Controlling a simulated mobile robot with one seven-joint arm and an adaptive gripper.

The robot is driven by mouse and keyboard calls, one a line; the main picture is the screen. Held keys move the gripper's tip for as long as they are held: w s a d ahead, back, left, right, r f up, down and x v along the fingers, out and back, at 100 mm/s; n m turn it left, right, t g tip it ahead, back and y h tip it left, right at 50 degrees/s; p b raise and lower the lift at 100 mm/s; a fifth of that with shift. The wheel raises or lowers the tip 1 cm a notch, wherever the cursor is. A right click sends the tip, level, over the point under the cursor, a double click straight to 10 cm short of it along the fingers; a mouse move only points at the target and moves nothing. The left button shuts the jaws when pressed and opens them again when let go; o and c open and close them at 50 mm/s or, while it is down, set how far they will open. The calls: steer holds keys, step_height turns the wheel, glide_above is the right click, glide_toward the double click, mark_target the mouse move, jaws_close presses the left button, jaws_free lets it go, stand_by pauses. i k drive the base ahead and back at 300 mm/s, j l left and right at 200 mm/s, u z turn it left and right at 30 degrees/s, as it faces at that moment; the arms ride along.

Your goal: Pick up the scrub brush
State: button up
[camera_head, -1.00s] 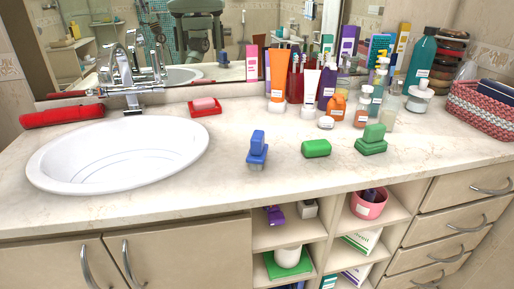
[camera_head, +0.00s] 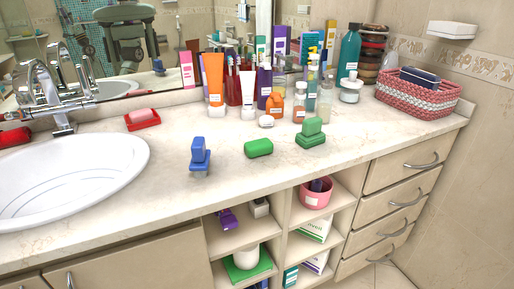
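The blue scrub brush (camera_head: 200,153) stands on the pale marble counter, right of the sink and near the front edge. It has an upright blue handle block, with what looks like a pale bristle part under its base. A green bar (camera_head: 258,148) lies to its right, apart from it. Farther right is a green piece with a raised block on a wider base (camera_head: 311,138); I cannot tell if it is another brush or a soap on a dish. My gripper is not in view.
The white sink (camera_head: 75,175) and chrome faucet (camera_head: 48,92) are at left. A pink soap sits on a red dish (camera_head: 142,122). Bottles and tubes, including an orange tube (camera_head: 213,78), crowd the back. A woven basket (camera_head: 418,97) is at right. The counter around the brush is clear.

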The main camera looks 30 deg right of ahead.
mark_target(199, 164)
steer(key=i+l+u, duration=0.35)
steer(key=l, duration=0.6)
steer(key=l+u, duration=0.35)
steer(key=l, duration=0.6)
steer(key=l+u, duration=0.35)
steer(key=l, duration=0.65)
